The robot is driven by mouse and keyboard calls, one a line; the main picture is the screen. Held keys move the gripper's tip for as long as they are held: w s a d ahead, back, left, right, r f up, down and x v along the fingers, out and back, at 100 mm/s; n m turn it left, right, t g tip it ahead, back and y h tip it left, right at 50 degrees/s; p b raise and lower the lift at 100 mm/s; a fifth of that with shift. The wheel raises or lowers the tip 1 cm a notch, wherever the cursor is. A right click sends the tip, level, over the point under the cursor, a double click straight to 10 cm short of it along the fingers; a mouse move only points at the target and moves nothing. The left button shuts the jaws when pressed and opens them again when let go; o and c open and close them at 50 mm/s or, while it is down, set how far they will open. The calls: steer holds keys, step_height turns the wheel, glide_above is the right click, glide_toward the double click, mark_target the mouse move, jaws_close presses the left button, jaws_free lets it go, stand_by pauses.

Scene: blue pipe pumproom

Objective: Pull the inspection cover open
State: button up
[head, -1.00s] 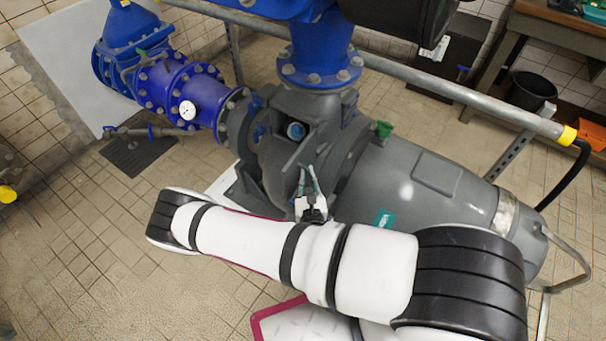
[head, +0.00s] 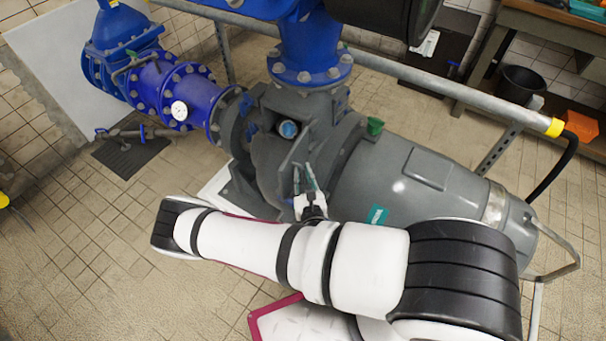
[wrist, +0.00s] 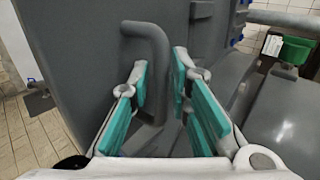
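The inspection cover looks to be the large flat dark grey plate (wrist: 85,45) filling the left of the wrist view. A bent grey bar handle (wrist: 158,60) stands out from it. My gripper (wrist: 161,72) is open, its teal-padded fingers on either side of the handle's upright bar, with a visible gap on the right; whether the left pad touches the bar I cannot tell. In the head view my gripper (head: 305,178) is at the near side of the grey pump housing (head: 275,155), fingers apart. The handle is too small to make out there.
A grey motor body (head: 425,180) with a green box (head: 375,126) lies right of my gripper. Blue flanged pipework (head: 165,85) runs to the back left. A grey rail (head: 400,75) crosses behind. Tiled floor (head: 80,240) is free at the left.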

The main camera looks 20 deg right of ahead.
steer(key=shift+s, duration=0.1)
steer(key=v, duration=1.2)
steer(key=w+d+r+m+g+h, duration=0.1)
steer(key=d+r+m+g+h, duration=0.1)
steer(key=r+m+g+h, duration=0.5)
steer(key=w+d+r+m+g+h, duration=0.25)
steer(key=r+m+h, duration=0.55)
steer(key=r, duration=0.6)
steer(key=s+d+r+m+g+y, duration=0.2)
steer(key=s+r+m+g+y, duration=0.95)
steer(key=r+m, duration=0.3)
steer(key=s+a+r+m+t+y, duration=0.4)
steer(key=a+r+t+y, duration=0.2)
steer(key=r+t+y, duration=0.1)
step_height(320, 180, up, 3)
steer(key=shift+f+t, duration=0.1)
steer(key=shift+t, duration=0.5)
